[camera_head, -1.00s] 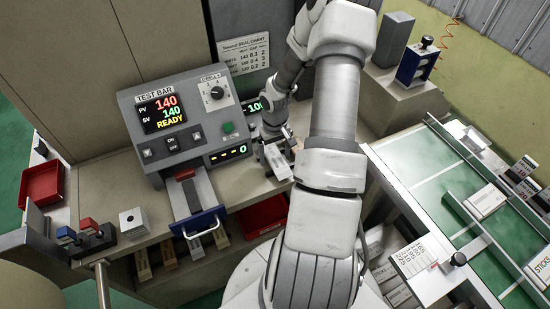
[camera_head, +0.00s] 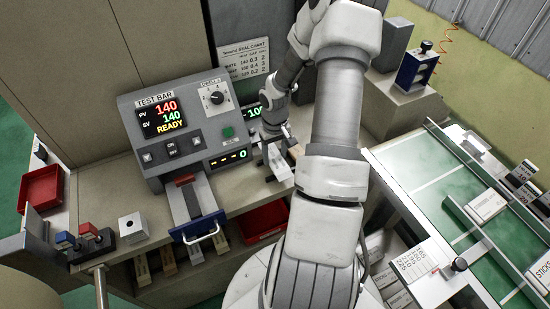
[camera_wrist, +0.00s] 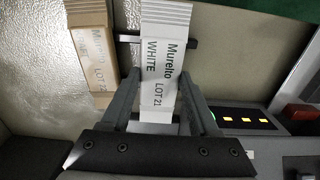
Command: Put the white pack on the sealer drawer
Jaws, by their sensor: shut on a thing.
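The white pack (camera_wrist: 164,60), printed "Murelto WHITE LOT 21", is upright between the two fingers of my gripper (camera_wrist: 160,100) in the wrist view. My gripper is shut on it. In the head view my gripper (camera_head: 276,160) is just right of the sealer (camera_head: 185,125), and the pack shows as a small pale shape (camera_head: 279,169) below the fingers. The sealer drawer (camera_head: 196,215) is pulled out toward the front, with a blue front and a metal handle. It lies left of my gripper and looks empty. The sealer display reads 140, 140, READY.
A tan pack (camera_wrist: 90,50) lies beside the white one in the wrist view. A red bin (camera_head: 263,218) is below the bench edge. Another red tray (camera_head: 41,187) is at far left. A green conveyor (camera_head: 430,185) stands at right. A metal block (camera_head: 132,225) is left of the drawer.

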